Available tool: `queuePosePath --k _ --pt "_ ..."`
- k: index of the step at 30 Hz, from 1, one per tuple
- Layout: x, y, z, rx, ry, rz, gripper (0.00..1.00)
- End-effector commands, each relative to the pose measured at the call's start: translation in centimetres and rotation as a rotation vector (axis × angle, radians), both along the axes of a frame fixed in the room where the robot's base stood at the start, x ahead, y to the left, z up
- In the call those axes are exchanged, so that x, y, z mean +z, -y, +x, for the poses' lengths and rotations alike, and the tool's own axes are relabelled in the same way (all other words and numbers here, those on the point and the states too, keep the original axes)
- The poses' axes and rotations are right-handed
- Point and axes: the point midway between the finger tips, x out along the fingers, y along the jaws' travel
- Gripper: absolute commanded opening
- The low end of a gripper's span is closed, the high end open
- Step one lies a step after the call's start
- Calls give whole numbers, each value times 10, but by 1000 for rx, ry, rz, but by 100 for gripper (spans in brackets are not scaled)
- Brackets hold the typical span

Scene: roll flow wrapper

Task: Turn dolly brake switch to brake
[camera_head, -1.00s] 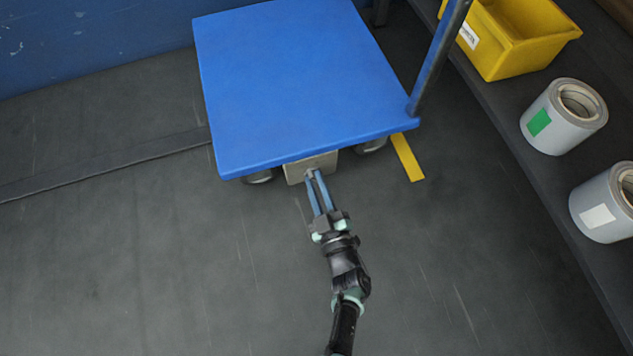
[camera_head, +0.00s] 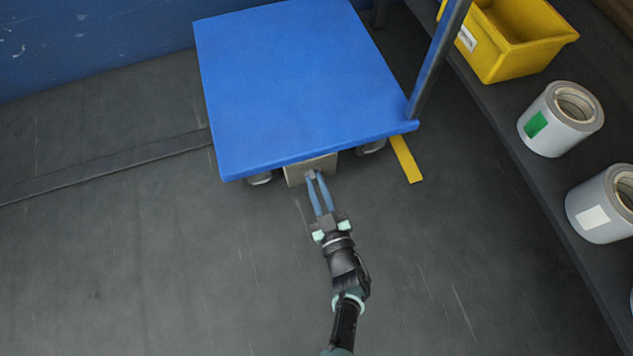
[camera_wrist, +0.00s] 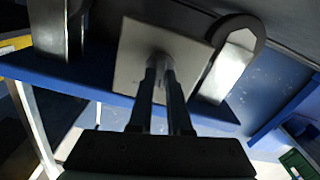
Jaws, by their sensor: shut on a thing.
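The blue dolly (camera_head: 300,80) stands on the dark floor. A beige brake box (camera_head: 296,175) sits under its near edge, between two wheels. My gripper (camera_head: 315,175) reaches the front of this box with its two blue fingers. In the wrist view the box shows as a pale square plate (camera_wrist: 140,60), with a small round brake switch (camera_wrist: 160,64) at its middle. My gripper (camera_wrist: 163,72) is shut on this switch there. The fingertips hide most of the switch, so its exact setting cannot be read.
A yellow floor strip (camera_head: 406,158) lies right of the dolly. A wheel (camera_wrist: 232,58) is close beside the plate. The floor in front is clear.

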Motion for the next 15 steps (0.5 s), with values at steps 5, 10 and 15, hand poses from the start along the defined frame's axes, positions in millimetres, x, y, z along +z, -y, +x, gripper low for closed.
queuePosePath --k 5,10,15 --pt "1 1 0 -1 -53 163 0" --pt "0 2 0 -1 -103 315 0" --pt "0 3 0 -2 -148 456 0"
